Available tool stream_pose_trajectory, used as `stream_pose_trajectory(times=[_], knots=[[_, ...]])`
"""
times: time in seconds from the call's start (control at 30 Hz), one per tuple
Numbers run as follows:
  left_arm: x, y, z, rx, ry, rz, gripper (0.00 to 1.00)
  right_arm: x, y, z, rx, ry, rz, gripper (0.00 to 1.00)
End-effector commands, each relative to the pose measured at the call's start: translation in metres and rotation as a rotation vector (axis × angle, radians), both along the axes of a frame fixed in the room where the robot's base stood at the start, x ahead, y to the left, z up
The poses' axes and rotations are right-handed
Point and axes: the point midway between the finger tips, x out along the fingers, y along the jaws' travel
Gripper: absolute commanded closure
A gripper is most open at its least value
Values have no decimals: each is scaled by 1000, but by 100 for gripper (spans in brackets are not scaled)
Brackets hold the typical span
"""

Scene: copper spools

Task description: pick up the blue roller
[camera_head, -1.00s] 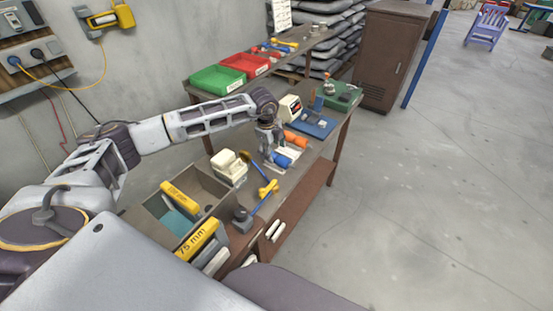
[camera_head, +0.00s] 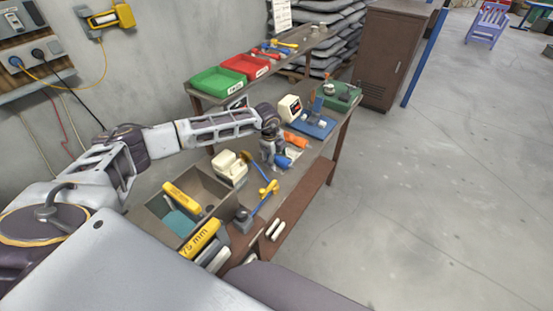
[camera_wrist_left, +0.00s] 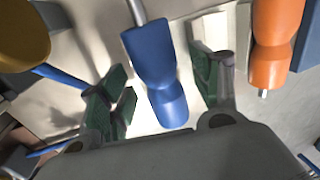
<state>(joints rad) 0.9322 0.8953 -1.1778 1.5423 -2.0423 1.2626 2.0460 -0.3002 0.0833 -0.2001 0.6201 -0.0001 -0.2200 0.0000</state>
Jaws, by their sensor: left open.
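The blue roller (camera_wrist_left: 160,75) has a waisted blue body with a metal rod at one end, and it shows between the fingers of my left gripper (camera_wrist_left: 160,95) in the left wrist view. The green-padded fingers are spread on either side of it, with a gap on each side. In the head view the blue roller (camera_head: 284,161) lies on the workbench, partly hidden by my left gripper (camera_head: 271,155) at its left. I cannot tell how far the gripper is above the bench. My right gripper is not in view.
An orange roller (camera_head: 297,140) lies just beyond the blue one and also shows at right in the wrist view (camera_wrist_left: 272,45). A blue-handled yellow tool (camera_head: 268,189) lies nearer. A blue-based device (camera_head: 318,127) stands behind.

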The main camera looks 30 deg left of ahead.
Motion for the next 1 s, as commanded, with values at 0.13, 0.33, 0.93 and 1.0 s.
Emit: stream_pose_trajectory(times=[0.13,0.33,0.93,1.0], knots=[[0,0,-1,0,0,0,36,0,0,0,0,0,0,60],[0,0,0,0,0,0,36,0,3,0,3,0,-2,60],[1,0,1,0,-2,0,93,0,6,0,6,-1,-3,60],[1,0,1,0,-2,0,93,0,5,0,5,0,-2,60]])
